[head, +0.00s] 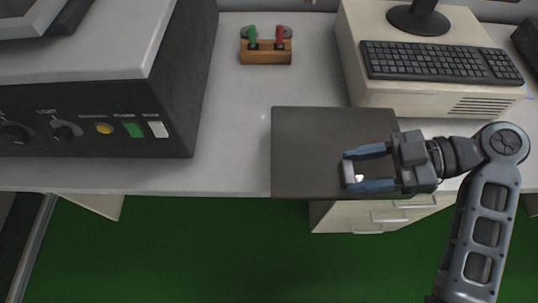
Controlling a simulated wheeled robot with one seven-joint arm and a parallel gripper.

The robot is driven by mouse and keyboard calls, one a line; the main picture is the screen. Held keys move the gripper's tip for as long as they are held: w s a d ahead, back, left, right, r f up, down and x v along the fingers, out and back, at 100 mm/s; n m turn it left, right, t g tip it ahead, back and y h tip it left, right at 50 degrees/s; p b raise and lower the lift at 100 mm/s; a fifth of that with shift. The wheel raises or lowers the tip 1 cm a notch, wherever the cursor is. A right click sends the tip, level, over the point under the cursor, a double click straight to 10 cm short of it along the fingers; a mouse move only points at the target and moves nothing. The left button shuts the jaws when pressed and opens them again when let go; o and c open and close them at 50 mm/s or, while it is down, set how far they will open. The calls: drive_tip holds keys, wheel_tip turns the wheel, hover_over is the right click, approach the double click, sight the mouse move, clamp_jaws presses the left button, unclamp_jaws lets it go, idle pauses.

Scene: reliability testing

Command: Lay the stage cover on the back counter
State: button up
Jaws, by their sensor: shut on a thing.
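The stage cover (305,150) looks like a flat dark grey rectangular panel with a small pale handle (350,174) near its right side. My gripper (366,170) reaches in from the right, with its two blue fingers on either side of the handle, and is shut on it. The panel is over the front edge of the white counter (240,110), its front edge about level with or slightly past the counter's edge. I cannot tell whether the panel touches the counter or hangs just above it.
A dark instrument (100,130) with knobs and buttons stands on the left of the counter. A wooden block (266,57) with green and red handled items is at the back. A beige computer case (420,98) with a keyboard (440,62) stands at right. Bare counter lies between instrument and panel.

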sight(273, 147)
drive_tip(key=shift+w+a+f+b, duration=0.1)
drive_tip(key=shift+a+f+b, duration=0.25)
drive_tip(key=shift+b, duration=0.25)
drive_tip(key=w+a, duration=0.2)
drive_tip(key=a, duration=0.2)
drive_tip(key=w+a, duration=0.2)
drive_tip(key=a, duration=0.3)
drive_tip(key=w+a+r, duration=0.1)
drive_tip(key=w+a, duration=0.1)
drive_tip(key=a, duration=0.3)
drive_tip(key=shift+w+a+b, duration=0.2)
drive_tip(key=shift+w+b, duration=0.05)
drive_tip(key=shift+b, duration=0.15)
drive_tip(key=f, duration=0.6)
drive_tip(key=shift+w+a+f, duration=0.15)
drive_tip(key=shift+a+f, duration=0.15)
drive_tip(key=shift+a, duration=0.1)
drive_tip(key=shift+w+a+f+p, duration=0.1)
drive_tip(key=shift+a+f+p, duration=0.05)
drive_tip(key=shift+f+p, duration=0.2)
drive_tip(key=o, duration=1.2)
drive_tip(key=shift+c, duration=0.2)
